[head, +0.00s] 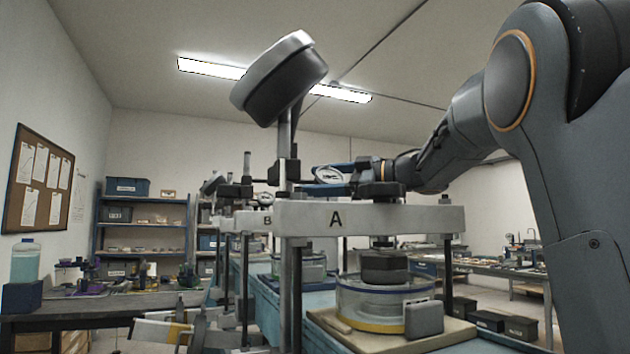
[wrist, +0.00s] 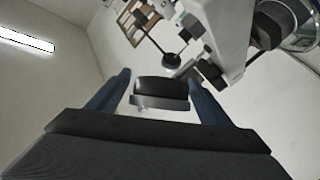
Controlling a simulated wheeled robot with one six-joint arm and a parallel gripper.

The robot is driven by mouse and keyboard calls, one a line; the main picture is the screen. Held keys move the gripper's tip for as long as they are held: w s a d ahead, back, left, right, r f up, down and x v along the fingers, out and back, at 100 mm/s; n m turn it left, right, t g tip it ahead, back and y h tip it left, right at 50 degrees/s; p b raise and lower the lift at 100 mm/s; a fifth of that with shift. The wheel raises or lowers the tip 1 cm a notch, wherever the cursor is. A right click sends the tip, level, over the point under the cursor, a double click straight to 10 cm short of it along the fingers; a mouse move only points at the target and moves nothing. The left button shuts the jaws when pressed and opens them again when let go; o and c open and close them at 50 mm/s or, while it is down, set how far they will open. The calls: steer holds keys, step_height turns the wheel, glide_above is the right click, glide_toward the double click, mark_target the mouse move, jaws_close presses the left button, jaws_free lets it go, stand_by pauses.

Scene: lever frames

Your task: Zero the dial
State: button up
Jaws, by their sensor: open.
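In the wrist view my gripper (wrist: 158,84) is open, with a dark block with a pale lower edge (wrist: 160,88) showing between the fingers. I cannot tell whether it is part of the dial.
Below the beam are a black weight (head: 384,268) and a clear round dish (head: 385,302). A second frame marked B (head: 267,220) stands behind. A cluttered bench (head: 90,318) is at left.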

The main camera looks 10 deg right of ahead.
steer(key=shift+w+a, duration=0.15)
steer(key=shift+a, duration=0.1)
steer(key=c, duration=1)
steer(key=shift+c, duration=0.2)
steer(key=shift+r+n+g+p, duration=0.1)
steer(key=shift+n+g+p, duration=0.25)
steer(key=shift+p, duration=0.35)
steer(key=shift+n+p, duration=0.25)
steer(key=shift+p, duration=0.15)
steer(key=shift+a+n+g+p, duration=0.1)
steer(key=shift+n+g+p, duration=0.35)
steer(key=shift+g, duration=0.2)
steer(key=shift+f, duration=0.2)
